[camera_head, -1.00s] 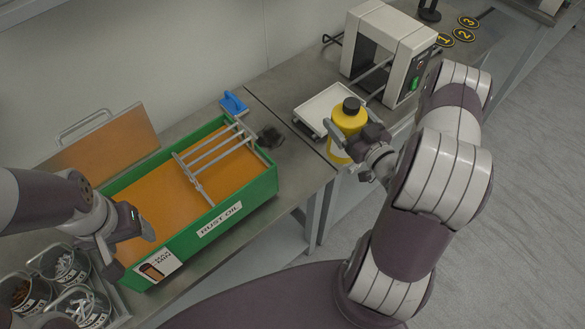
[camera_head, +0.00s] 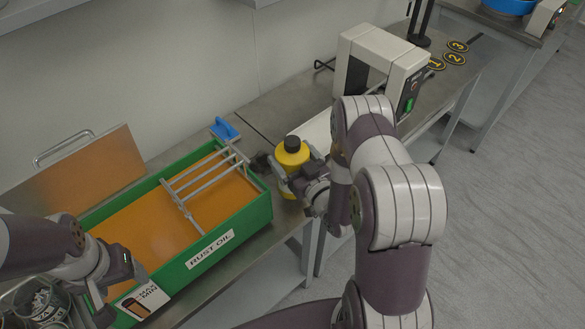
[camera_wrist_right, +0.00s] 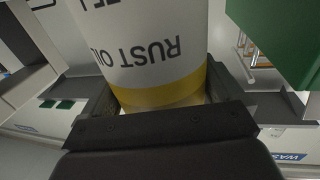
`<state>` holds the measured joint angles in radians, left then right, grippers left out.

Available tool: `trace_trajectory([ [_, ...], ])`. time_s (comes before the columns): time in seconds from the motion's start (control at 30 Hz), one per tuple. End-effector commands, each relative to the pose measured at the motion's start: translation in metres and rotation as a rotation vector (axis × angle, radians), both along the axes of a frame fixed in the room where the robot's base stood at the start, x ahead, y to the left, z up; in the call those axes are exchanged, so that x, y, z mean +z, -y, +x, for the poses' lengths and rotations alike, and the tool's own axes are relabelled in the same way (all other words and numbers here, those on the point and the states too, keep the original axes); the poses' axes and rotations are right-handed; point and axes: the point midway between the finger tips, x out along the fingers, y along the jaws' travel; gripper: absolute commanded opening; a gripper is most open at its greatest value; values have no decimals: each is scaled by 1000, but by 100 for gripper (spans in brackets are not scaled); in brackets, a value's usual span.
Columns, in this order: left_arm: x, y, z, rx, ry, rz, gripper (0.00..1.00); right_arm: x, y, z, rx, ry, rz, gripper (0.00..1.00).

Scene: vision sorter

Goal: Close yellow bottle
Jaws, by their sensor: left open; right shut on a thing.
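The yellow bottle (camera_head: 291,154) with a black cap (camera_head: 292,143) is upright in the head view, between the green tray and the grey machine. The cap sits on the bottle's top; I cannot tell how tight it is. My right gripper (camera_head: 298,181) is shut on the bottle from the right side. In the right wrist view the bottle's white label (camera_wrist_right: 150,45) reads RUST OIL, with a yellow band below, between the fingers. My left gripper (camera_head: 112,295) is open and empty at the lower left, beside the green tray's front left corner.
The green tray (camera_head: 228,240) of orange liquid, marked RUST OIL, has a grey rack (camera_head: 205,173) across it. A blue-handled tool (camera_head: 224,129) lies behind it. The grey machine (camera_head: 382,65) stands at the back, partly behind my right arm. Metal cups (camera_head: 40,302) are at lower left.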

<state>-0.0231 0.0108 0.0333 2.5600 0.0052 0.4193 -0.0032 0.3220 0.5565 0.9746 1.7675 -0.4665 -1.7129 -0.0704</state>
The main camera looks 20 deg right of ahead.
Motion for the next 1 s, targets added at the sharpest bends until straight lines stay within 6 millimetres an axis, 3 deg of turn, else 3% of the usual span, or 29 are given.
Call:
trace_trajectory([
  [0.17, -6, 0, 0, 0, 0, 0, 71, -7, 0, 0, 0, 0, 0, 8],
  [0.4, -37, 0, 0, 0, -1, 0, 71, -44, 0, 0, 0, 1, 0, 8],
  [0.8, -38, 0, 0, 0, 0, 0, 71, -45, 0, 0, 0, 1, 0, 8],
  [0.83, -36, 0, 0, 0, 0, 0, 71, -44, 0, 0, 0, 0, 0, 100],
  [1.0, -36, 0, 0, 0, 0, 0, 71, -43, 0, 0, 0, 0, 0, 100],
])
